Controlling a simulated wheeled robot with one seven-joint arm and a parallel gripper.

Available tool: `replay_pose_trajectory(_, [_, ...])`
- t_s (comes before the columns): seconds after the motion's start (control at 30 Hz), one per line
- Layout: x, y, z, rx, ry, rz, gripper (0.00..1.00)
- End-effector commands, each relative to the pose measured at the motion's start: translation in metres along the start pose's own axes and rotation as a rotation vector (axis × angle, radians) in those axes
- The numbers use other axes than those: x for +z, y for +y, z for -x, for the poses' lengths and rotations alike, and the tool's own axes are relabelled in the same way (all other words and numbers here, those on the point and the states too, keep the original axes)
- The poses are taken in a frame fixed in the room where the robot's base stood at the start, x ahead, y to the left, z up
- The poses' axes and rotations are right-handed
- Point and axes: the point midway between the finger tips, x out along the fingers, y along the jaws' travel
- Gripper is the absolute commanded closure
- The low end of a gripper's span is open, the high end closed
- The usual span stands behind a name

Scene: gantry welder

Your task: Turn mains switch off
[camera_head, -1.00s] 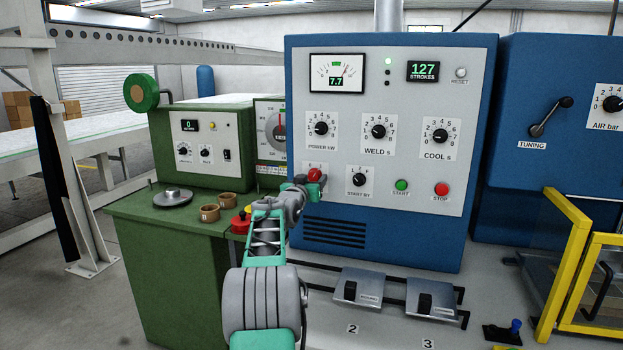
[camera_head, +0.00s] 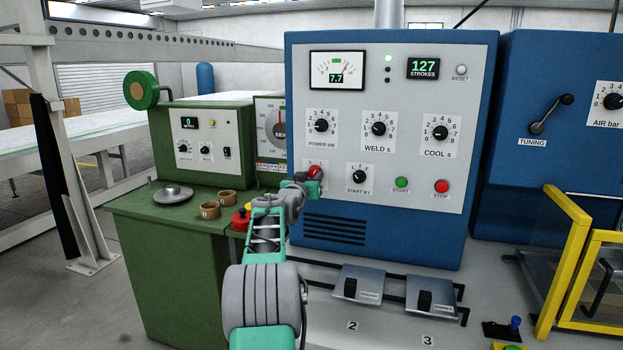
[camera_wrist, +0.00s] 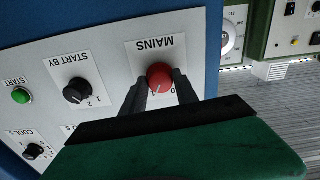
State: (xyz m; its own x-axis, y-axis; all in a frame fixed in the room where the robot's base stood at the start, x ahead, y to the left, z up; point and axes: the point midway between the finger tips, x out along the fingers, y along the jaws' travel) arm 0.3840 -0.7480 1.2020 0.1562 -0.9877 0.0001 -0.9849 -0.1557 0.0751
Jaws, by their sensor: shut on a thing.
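The mains switch is a red round knob (camera_head: 315,172) on a white plate at the lower left of the grey panel (camera_head: 450,75) on the blue cabinet. In the wrist view, upside down, the knob (camera_wrist: 160,77) sits under the MAINS label, with a white pointer line and the figures 0 and 1 partly visible near its edge. My gripper (camera_wrist: 160,92) is shut on the knob, with a dark finger on either side. In the head view my gripper (camera_head: 316,184) partly hides the plate, and the pointer cannot be read there.
The START BY knob (camera_head: 359,177) is just right of my gripper. Green START (camera_head: 401,184) and red STOP (camera_head: 441,187) buttons lie further right. A red and yellow button (camera_head: 241,219) on the green bench is close to my arm. Two foot-pedal-like units (camera_head: 358,283) stand below.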

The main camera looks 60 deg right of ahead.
Motion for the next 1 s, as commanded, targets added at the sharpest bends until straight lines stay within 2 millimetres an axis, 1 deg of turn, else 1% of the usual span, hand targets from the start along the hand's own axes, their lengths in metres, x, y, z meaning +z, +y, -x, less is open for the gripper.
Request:
replay_pose_trajectory(0.27, [0.0003, 0.0002, 0.0000, 0.000, 0.000, 0.038, 1.00])
replay_pose_trajectory(0.47, [0.0006, 0.0004, -0.0001, 0.000, 0.000, 0.139, 1.00])
replay_pose_trajectory(0.67, [0.0006, 0.0009, 0.0000, 0.000, 0.000, 0.302, 1.00])
replay_pose_trajectory(1.0, [-0.0004, 0.0015, -0.0002, 0.000, 0.000, 0.625, 1.00])
